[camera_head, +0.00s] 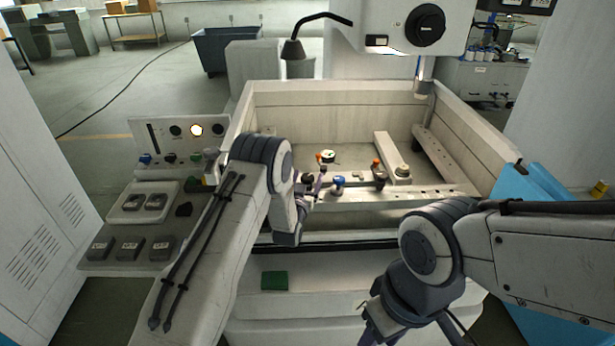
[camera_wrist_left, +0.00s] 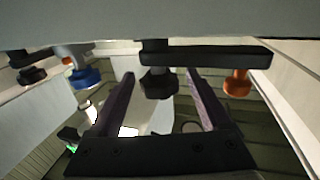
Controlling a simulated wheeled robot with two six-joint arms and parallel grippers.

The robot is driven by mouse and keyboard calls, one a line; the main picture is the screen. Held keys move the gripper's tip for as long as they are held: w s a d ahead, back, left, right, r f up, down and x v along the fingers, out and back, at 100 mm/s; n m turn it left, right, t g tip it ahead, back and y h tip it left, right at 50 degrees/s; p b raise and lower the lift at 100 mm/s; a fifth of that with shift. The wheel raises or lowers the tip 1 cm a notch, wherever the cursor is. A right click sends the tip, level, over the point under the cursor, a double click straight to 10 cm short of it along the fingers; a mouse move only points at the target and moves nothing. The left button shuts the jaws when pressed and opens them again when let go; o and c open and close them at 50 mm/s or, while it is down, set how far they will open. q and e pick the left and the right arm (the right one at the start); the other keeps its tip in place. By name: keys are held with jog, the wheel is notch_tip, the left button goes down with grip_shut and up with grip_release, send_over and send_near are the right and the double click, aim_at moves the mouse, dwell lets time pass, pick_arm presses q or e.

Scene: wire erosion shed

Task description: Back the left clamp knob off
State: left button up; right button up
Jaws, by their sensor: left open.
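The left clamp's black knob (camera_wrist_left: 158,84) shows in the left wrist view under a dark clamp bar (camera_wrist_left: 205,56). In the head view the knob (camera_head: 307,177) is small and partly covered by my left gripper (camera_head: 311,183). In the left wrist view my left gripper (camera_wrist_left: 160,92) is open, with one purple finger on each side of the knob. Gaps show between the fingers and the knob, so it is not clamped. An orange knob (camera_wrist_left: 238,82) is on the same bar, outside the fingers. My right gripper (camera_head: 400,322) is low in the head view, cut by the edge, its fingers unclear.
A blue knob (camera_head: 338,182) stands right of the left clamp on the rail. The right clamp's dark knob (camera_head: 380,177) is further right. Pale tank walls (camera_head: 335,92) enclose the work area. A control panel (camera_head: 170,143) stands left.

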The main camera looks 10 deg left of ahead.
pick_arm(q)
jog(key=shift+c, duration=0.4)
grip_shut()
jog(key=shift+d+f+n+y+b, duration=0.2)
jog(key=shift+n+y+b, duration=0.4)
jog(key=shift+y+b, duration=0.3)
jog(key=n+g+y+b, duration=0.1)
jog(key=n+y+b, duration=0.2)
jog(key=y, duration=0.1)
jog(key=n+g+y+b, duration=0.2)
jog(key=y+b, duration=0.2)
jog(key=shift+w+n+y, duration=0.1)
jog(key=shift+n+y, duration=0.2)
jog(key=shift+n, duration=0.1)
jog(key=n+g+y+b, duration=0.4)
jog(key=g+y, duration=0.1)
jog(key=shift+a, duration=0.1)
jog(key=shift+r+n+g+y+b, duration=0.2)
jog(key=shift+n+g+y+b, duration=0.25)
jog(key=shift+n+g, duration=0.2)
jog(key=shift+r, duration=0.1)
